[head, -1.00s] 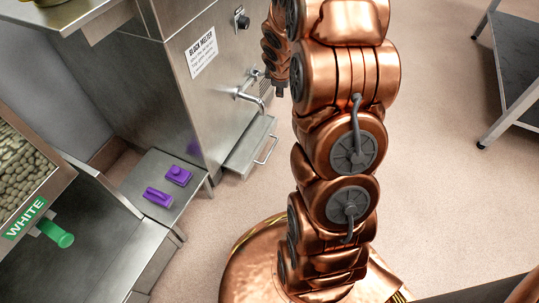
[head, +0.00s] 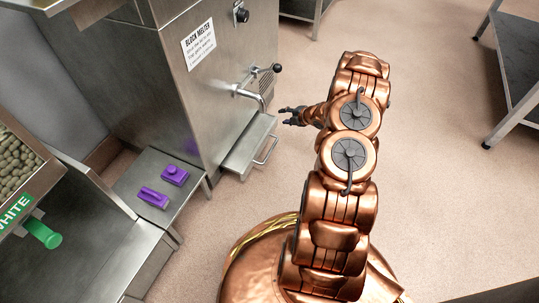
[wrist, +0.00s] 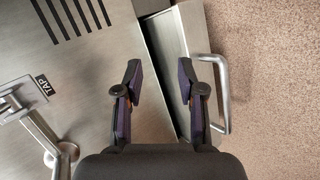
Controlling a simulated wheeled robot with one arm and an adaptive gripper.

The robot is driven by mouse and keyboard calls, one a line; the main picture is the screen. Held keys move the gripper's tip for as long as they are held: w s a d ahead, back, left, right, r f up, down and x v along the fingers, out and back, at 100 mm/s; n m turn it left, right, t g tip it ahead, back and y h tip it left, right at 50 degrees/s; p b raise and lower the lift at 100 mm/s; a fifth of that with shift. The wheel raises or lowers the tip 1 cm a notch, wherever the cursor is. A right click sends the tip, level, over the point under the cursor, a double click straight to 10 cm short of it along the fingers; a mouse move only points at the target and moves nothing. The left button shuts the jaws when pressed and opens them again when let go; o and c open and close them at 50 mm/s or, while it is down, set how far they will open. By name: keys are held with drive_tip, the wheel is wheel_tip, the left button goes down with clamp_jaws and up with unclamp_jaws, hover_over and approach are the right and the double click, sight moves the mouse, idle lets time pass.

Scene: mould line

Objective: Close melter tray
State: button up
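The melter (head: 200,75) is a steel cabinet with a "BLOCK MELTER" label, at the upper left in the head view. Its tray (head: 246,150) sticks out low on the right side, under the tap (head: 252,92), with a bar handle (head: 267,150) on its outer edge. In the wrist view, the tray (wrist: 181,45) shows an open gap, with the handle (wrist: 222,95) at right. My gripper (wrist: 160,80) is open and empty, its fingers pointing over the tray's edge area, left of the handle.
A bin labelled "WHITE" (head: 14,215) with a green handle (head: 42,233) is at far left. A steel table (head: 520,80) stands at right. The floor (head: 430,190) between is clear.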

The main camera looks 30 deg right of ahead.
drive_tip(key=s+a+f+n+t+y+b, duration=0.1)
drive_tip(key=s+a+f+n+y, duration=0.2)
drive_tip(key=f, duration=0.4)
drive_tip(key=n+t+y+b, duration=0.1)
drive_tip(key=n+t+y, duration=0.1)
drive_tip(key=y, duration=0.1)
approach(269, 153)
drive_tip(key=w+f, duration=0.1)
drive_tip(key=w, duration=0.1)
drive_tip(key=shift+a+b+x, duration=0.2)
drive_tip(key=shift+b+x, duration=1.8)
drive_tip(key=shift+x, duration=2.2)
drive_tip(key=shift+s, duration=0.15)
clamp_jaws()
